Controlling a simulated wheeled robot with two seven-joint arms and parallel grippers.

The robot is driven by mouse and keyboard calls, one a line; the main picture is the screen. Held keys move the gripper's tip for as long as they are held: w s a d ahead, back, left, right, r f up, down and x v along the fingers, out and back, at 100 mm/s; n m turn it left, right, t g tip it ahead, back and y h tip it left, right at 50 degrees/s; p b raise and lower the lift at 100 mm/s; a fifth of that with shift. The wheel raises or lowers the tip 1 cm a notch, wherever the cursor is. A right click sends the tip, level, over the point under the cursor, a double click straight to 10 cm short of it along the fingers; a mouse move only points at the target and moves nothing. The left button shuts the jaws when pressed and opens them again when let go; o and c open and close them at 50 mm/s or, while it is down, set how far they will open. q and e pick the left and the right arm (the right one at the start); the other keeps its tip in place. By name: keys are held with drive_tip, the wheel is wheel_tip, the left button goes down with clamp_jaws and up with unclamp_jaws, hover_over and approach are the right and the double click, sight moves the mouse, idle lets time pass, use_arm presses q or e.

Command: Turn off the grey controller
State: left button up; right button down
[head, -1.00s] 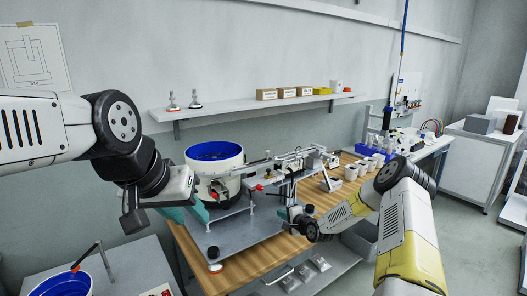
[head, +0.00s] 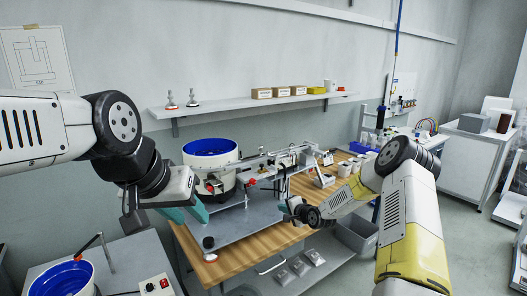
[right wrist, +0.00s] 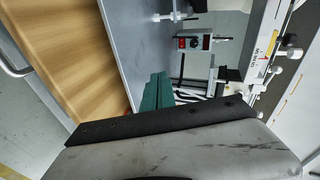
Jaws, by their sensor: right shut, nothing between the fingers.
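A light grey box with a red switch and a dark knob (right wrist: 194,42) shows at the top middle of the right wrist view, beside the grey plate. I cannot tell if it is the grey controller. A similar pale box with a red switch (head: 156,285) stands at the lower left of the head view. My right gripper (head: 284,211) is shut and empty at the right side of the workbench plate. Its green fingers (right wrist: 156,92) point towards the first box, apart from it. My left gripper (head: 196,213) hangs in front of the bowl feeder; its finger gap is unclear.
A white bowl feeder with a blue inside (head: 211,152) stands on the wooden workbench (head: 245,246). A linear track reaches right from it. A blue bowl (head: 62,281) stands at the lower left. A wall shelf (head: 235,103) runs behind.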

drive_tip(key=s+d+r+n+g+h, duration=0.2)
drive_tip(key=s+d+r+n, duration=0.15)
drive_tip(key=s+r, duration=0.7)
drive_tip(key=s+d+r+n+g+h, duration=0.1)
drive_tip(key=s+d+r+n+h, duration=0.2)
drive_tip(key=s+r, duration=0.8)
drive_tip(key=s+r+n+g, duration=0.1)
drive_tip(key=s+r, duration=0.3)
drive_tip(key=s, duration=0.8)
drive_tip(key=s+r+n+g+y, duration=0.1)
drive_tip(key=s+r+n, duration=0.2)
drive_tip(key=s, duration=1)
drive_tip(key=shift+s+a+r+n+g, duration=0.2)
drive_tip(key=shift+s+r+n+g, duration=0.15)
drive_tip(key=shift+r, duration=0.45)
